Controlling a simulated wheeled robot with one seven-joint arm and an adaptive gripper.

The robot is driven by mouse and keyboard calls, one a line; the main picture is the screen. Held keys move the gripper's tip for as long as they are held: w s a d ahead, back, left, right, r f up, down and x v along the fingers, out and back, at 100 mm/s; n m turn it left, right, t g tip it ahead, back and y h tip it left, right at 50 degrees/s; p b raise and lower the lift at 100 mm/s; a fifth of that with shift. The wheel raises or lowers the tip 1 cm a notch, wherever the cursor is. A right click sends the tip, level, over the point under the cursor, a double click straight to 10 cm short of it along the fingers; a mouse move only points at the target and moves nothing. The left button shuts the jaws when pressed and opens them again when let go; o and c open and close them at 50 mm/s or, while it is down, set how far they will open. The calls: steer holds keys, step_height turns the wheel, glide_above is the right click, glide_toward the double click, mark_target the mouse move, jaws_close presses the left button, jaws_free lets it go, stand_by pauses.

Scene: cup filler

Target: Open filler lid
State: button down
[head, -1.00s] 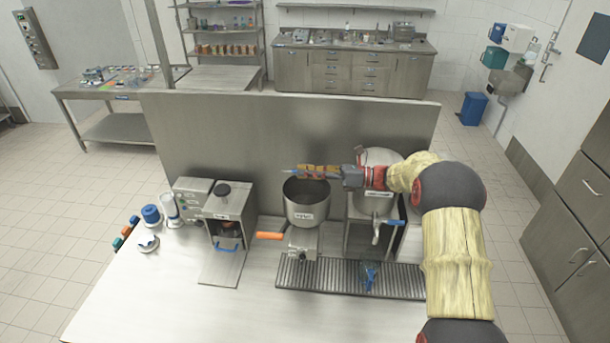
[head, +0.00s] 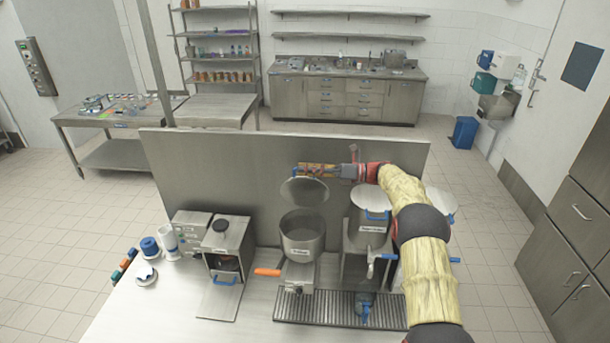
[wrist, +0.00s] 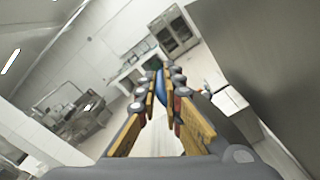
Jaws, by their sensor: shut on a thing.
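The filler pot (head: 302,238) is a grey metal pot with a white label, standing on a base with an orange handle (head: 268,272). Its round grey lid (head: 304,192) is tilted up above the back of the rim, leaving the mouth uncovered. Whether a hinge joins lid and pot is hidden. My gripper (head: 302,170) is at the lid's upper edge, fingers pointing left. In the wrist view, my gripper (wrist: 162,90) is shut on a blue handle (wrist: 160,86), apparently the lid's.
A metal container (head: 367,232) with a tap stands right of the pot. A grey machine (head: 228,245) with an open door stands left. A metal panel (head: 215,165) rises behind.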

steer(key=shift+w, duration=0.3)
steer(key=shift+r, duration=0.1)
steer(key=c, duration=2.2)
jaws_free()
steer(key=shift+d, duration=0.1)
steer(key=shift+s+d, duration=0.1)
steer(key=shift+d, duration=0.3)
steer(key=s+d, duration=0.2)
steer(key=d, duration=0.9)
steer(key=shift+s+r, duration=0.1)
